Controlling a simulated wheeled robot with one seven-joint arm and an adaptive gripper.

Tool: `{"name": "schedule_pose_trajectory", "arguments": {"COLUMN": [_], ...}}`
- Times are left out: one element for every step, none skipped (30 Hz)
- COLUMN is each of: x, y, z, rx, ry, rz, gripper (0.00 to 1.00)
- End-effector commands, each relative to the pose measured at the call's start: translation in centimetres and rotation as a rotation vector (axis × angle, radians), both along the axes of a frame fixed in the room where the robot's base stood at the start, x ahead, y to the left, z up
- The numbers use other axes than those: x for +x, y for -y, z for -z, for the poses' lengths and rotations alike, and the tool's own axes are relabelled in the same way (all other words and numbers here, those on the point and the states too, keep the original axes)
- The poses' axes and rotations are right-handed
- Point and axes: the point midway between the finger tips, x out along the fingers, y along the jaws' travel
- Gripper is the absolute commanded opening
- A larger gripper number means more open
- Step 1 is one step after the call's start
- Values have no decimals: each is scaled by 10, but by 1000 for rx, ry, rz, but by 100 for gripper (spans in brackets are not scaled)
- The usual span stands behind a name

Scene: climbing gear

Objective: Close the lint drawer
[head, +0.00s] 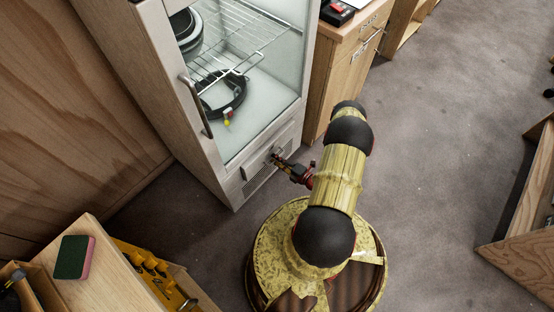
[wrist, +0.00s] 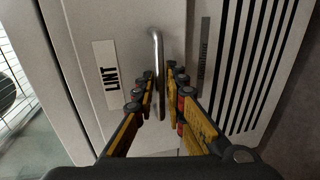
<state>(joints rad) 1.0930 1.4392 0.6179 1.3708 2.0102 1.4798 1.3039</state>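The lint drawer (head: 258,162) is low in the front of the tall pale cabinet, below its glass door. In the wrist view the drawer front (wrist: 115,30) is pale and carries a white LINT label (wrist: 107,75). Its metal bar handle (wrist: 157,50) stands between the two fingers of my gripper (wrist: 160,78). The fingers are apart, with gaps visible beside the handle; contact is unclear. In the head view my gripper (head: 278,160) is at the drawer front and hides part of it. How far the drawer sticks out is hard to tell.
Dark vent slots (wrist: 245,60) lie beside the drawer. The glass-doored cabinet (head: 212,150) holds wire racks and coiled black gear. A wooden drawer unit (head: 340,80) adjoins it on the right. A wooden table (head: 105,270) with a green-and-pink block is at lower left. Carpet is clear to the right.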

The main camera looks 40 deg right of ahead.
Motion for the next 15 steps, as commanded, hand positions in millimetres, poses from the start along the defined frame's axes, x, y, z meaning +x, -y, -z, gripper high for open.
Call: {"name": "schedule_pose_trajectory", "arguments": {"x": [0, 0, 0, 0, 0, 0, 0, 0, 0, 0, 0, 0, 0, 0, 0], "y": [0, 0, 0, 0, 0, 0, 0, 0, 0, 0, 0, 0, 0, 0, 0], "z": [0, 0, 0, 0, 0, 0, 0, 0, 0, 0, 0, 0, 0, 0, 0], "rx": [0, 0, 0, 0, 0, 0, 0, 0, 0, 0, 0, 0, 0, 0, 0], "ry": [0, 0, 0, 0, 0, 0, 0, 0, 0, 0, 0, -1, -1, -1, -1], "rz": [0, 0, 0, 0, 0, 0, 0, 0, 0, 0, 0, 0, 0, 0, 0], "gripper": [12, 11, 9, 7, 5, 3, 1, 0, 0, 0, 0, 0, 0, 0, 0]}}
